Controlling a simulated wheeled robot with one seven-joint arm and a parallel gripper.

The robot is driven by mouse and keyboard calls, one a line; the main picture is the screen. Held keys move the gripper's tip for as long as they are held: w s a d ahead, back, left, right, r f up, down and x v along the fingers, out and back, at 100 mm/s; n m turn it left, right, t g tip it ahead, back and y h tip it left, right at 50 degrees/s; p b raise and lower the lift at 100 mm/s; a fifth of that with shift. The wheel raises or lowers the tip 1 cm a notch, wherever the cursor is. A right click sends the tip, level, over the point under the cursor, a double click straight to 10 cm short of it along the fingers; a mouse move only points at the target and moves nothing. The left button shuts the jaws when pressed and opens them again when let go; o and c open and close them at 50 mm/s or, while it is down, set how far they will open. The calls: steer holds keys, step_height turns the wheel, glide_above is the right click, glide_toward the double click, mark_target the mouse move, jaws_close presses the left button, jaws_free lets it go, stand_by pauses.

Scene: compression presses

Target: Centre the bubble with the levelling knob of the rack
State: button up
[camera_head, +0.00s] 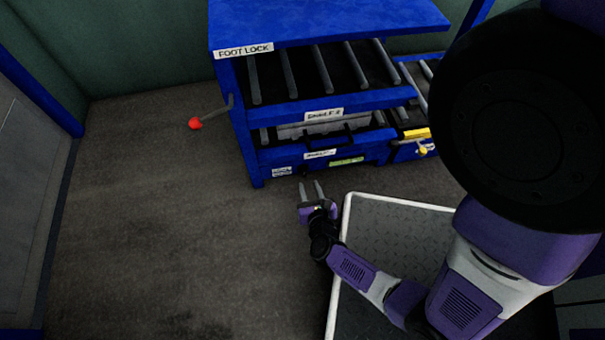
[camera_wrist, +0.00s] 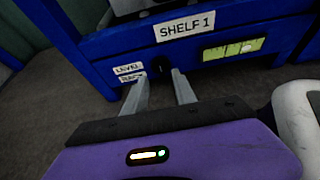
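The blue rack (camera_head: 250,130) has a small dark levelling knob (camera_wrist: 160,66) low on its front, right of the "LEVEL RACK" labels (camera_wrist: 130,72); the knob is a tiny dark spot in the head view (camera_head: 304,171). The yellow-green bubble vial (camera_wrist: 233,49) is on the same front, below the "SHELF 1" label and right of the knob; it also shows in the head view (camera_head: 346,161). A paler patch sits toward its right, but the bubble's exact place is unclear. My gripper (camera_wrist: 160,80) is open and empty; its fingers point at the knob, apparently short of it. It also shows in the head view (camera_head: 310,184).
A red-knobbed lever (camera_head: 195,123) sticks out left of the rack. A white-edged platform with a tread surface (camera_head: 390,235) lies right of my gripper. A yellow part (camera_head: 417,133) is at the rack's right. The floor at left is clear.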

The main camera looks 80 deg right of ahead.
mark_target(304, 172)
steer(key=b+x, duration=0.2)
steer(key=x, duration=0.5)
steer(key=shift+w+d+b, duration=0.15)
steer(key=shift+d+b, duration=0.1)
steer(key=shift+b, duration=0.05)
steer(key=shift+c, duration=0.2)
jaws_close()
